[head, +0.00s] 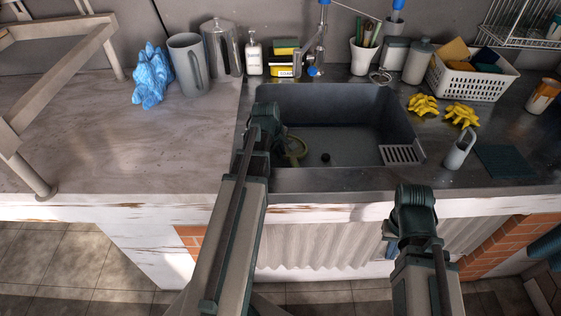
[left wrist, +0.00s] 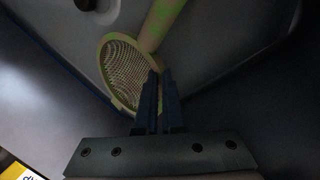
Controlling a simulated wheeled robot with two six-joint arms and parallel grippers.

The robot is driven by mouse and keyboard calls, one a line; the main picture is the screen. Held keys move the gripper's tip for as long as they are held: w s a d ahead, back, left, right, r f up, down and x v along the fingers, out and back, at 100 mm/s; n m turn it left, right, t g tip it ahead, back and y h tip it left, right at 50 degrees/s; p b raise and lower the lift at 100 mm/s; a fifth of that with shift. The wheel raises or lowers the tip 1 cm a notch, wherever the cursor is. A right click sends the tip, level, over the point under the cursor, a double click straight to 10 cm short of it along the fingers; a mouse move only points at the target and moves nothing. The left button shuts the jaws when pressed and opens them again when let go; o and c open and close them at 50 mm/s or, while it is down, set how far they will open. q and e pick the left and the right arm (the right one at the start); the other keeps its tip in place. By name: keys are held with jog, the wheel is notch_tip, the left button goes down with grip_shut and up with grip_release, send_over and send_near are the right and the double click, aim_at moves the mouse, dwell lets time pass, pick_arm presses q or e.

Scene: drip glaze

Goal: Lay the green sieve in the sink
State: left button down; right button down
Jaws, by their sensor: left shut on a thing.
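The green sieve (head: 298,149) shows in the head view inside the dark sink (head: 350,120), near its left wall and partly hidden behind my left gripper (head: 276,135). In the left wrist view the sieve's round mesh (left wrist: 124,68) and thick yellow-green handle (left wrist: 160,22) are clear. My left gripper is shut on the sieve near the rim, with its fingers (left wrist: 160,95) close together. Whether the sieve touches the sink floor cannot be told. My right gripper (head: 415,200) is in front of the counter's front edge, away from the sieve; its fingers are hidden.
The sink has a round drain (head: 325,157) and a grated corner piece (head: 402,154). A faucet (head: 316,45) stands behind it. The left counter (head: 130,150) is mostly clear.

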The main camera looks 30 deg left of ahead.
pick_arm(q)
notch_tip(320, 180, down, 4)
jog(key=b, duration=0.2)
jog(key=shift+r+b, duration=0.25)
jog(key=shift+b, duration=0.15)
jog(key=shift+r, duration=0.1)
jog(key=c, duration=1.5)
grip_release()
jog(key=o, duration=0.5)
jog(key=shift+c, duration=0.2)
jog(key=p+v, duration=1.1)
jog(key=v, duration=0.1)
jog(key=shift+p, duration=0.3)
